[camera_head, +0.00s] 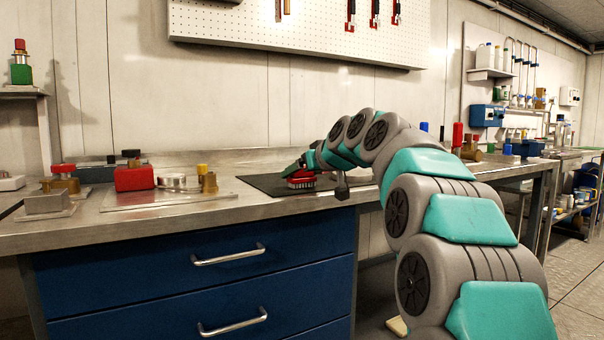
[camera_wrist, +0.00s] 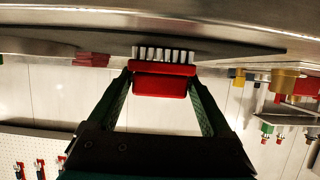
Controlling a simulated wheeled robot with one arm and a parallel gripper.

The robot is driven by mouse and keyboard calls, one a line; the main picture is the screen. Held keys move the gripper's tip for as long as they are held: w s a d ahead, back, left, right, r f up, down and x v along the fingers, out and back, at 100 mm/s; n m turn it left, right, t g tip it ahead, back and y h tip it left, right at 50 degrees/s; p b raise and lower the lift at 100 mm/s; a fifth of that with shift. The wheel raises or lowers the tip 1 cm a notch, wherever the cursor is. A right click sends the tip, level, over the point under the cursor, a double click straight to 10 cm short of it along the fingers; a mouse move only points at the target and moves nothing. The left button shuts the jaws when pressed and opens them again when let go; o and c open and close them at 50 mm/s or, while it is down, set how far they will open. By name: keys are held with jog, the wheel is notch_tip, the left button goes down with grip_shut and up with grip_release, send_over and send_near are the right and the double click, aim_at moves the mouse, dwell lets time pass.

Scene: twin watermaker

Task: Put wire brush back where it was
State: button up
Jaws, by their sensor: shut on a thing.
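The wire brush (camera_head: 301,182) has a red body and pale bristles. In the head view it is low over the dark mat (camera_head: 258,184) on the steel workbench, bristles down. My gripper (camera_head: 302,167) is shut on it. In the upside-down wrist view the red body of the brush (camera_wrist: 160,85) sits between the two green fingers of my gripper (camera_wrist: 161,77), and the bristles point to the mat (camera_wrist: 230,49). I cannot tell whether the bristles touch the mat. My arm hides part of the bench behind.
Left of the mat a plate (camera_head: 165,199) carries a red block (camera_head: 134,178) and brass and metal fittings. A grey block (camera_head: 48,202) lies farther left. A pegboard (camera_head: 300,25) with tools hangs above. Blue drawers (camera_head: 200,262) stand below the bench edge.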

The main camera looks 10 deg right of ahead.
jog(key=shift+f, duration=0.2)
jog(key=o, duration=1.4)
jog(key=shift+r, duration=0.2)
